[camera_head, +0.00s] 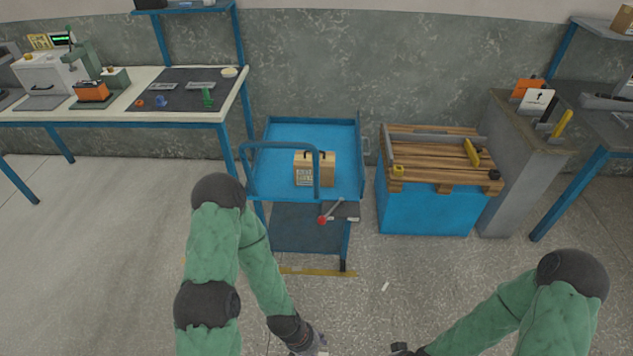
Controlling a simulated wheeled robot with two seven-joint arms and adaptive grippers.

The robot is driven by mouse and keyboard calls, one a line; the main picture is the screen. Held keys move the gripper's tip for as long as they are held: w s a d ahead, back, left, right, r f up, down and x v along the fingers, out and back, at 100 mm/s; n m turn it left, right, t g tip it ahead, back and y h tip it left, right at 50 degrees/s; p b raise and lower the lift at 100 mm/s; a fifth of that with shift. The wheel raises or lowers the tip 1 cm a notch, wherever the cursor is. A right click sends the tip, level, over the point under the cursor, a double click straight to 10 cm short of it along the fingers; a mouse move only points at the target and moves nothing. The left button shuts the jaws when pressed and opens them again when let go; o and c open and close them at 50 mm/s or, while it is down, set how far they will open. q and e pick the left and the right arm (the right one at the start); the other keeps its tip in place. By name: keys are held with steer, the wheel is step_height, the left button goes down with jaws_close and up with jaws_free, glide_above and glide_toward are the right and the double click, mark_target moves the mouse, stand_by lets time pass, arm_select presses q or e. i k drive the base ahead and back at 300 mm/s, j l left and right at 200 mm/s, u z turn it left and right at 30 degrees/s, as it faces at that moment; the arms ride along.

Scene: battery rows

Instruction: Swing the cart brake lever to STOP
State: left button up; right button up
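The blue cart (357,160) stands in the middle, with a raised blue push handle on its near left side. The brake lever (333,210) is a thin grey rod with a red knob (322,220). It sits at a dark plate (346,210) on the cart's near right side, with the knob end toward the lower left. Any STOP marking is too small to read. My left gripper (318,347) is at the bottom edge, below the lever and apart from it. My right gripper (399,349) is at the bottom edge further right. Both are cut off, so their fingers cannot be judged.
A cardboard box (315,170) sits on the cart's top deck. A blue crate with a wooden top (425,208) stands right of the cart, beside a grey pillar (505,190). A workbench (190,118) is at the left. Floor in front is mostly clear, with a yellow strip (318,272).

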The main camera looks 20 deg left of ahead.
mark_target(322, 220)
steer(key=i+j+u, duration=0.25)
steer(key=i, duration=0.25)
steer(key=i+j+u, duration=0.2)
steer(key=i, duration=0.3)
